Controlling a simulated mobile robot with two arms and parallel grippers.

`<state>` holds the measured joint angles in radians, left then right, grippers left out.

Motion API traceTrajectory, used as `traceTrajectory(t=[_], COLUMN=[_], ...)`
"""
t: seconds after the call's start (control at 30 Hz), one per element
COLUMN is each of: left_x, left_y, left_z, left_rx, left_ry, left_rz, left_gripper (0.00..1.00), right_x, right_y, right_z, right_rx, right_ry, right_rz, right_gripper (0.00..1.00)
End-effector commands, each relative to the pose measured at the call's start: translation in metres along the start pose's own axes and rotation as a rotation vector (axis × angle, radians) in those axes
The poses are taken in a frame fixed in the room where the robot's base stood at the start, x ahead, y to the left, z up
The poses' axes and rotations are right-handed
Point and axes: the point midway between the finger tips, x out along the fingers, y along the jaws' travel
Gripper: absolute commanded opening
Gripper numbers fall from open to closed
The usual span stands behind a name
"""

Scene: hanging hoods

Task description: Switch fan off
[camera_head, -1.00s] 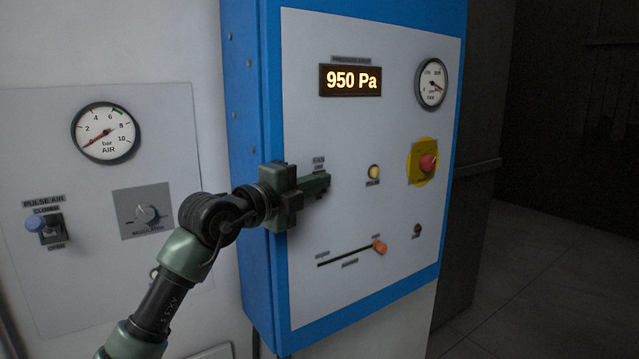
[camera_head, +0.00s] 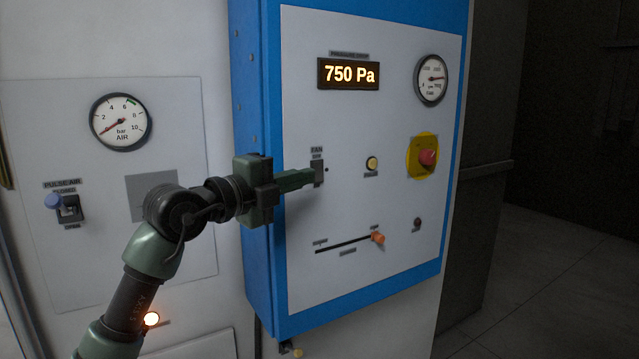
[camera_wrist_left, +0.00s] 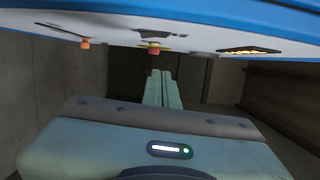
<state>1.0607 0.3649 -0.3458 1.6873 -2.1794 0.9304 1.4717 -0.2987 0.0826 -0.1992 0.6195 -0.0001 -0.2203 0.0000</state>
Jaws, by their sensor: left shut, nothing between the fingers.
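The fan switch (camera_head: 318,172) is a small grey plate under the label "FAN" on the white panel of the blue cabinet; its lever position is too small to tell. My left gripper (camera_head: 306,178) is shut and empty, its fingertips at the left edge of the switch; whether they touch it I cannot tell. In the left wrist view the closed fingers (camera_wrist_left: 162,88) point past the panel face, and the switch cannot be made out. The pressure display (camera_head: 349,74) reads 750 Pa. My right gripper is not in view.
On the same panel are a yellow button (camera_head: 372,163), a red emergency button (camera_head: 428,157) on yellow, an orange slider knob (camera_head: 378,238) and a round gauge (camera_head: 431,79). To the left are an air gauge (camera_head: 121,122) and a blue-knobbed pulse air switch (camera_head: 54,202). An orange lamp (camera_head: 151,318) glows lower left.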

Motion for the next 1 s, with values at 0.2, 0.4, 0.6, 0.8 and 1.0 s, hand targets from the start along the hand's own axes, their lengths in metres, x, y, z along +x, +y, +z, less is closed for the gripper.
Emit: traceTrajectory(t=[0.2,0.4,0.6,0.8,1.0], left_x=[-0.034,-0.045,-0.046,-0.044,-0.056], left_y=[0.001,-0.002,-0.003,0.001,0.01], left_z=[0.0,0.0,-0.001,-0.01,-0.066], left_rx=[0.002,0.001,0.0,-0.008,-0.136], left_ry=[0.0,0.0,0.001,0.034,0.218], left_rz=[-0.001,0.0,0.0,-0.029,-0.315], left_gripper=[0.0,0.0,0.0,0.0,0.0], right_x=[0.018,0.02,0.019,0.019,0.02], right_y=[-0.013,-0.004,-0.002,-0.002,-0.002], right_z=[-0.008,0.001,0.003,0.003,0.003], right_rx=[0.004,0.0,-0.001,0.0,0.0], right_ry=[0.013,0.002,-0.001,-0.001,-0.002], right_rz=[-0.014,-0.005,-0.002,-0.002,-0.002], right_gripper=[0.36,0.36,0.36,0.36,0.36])
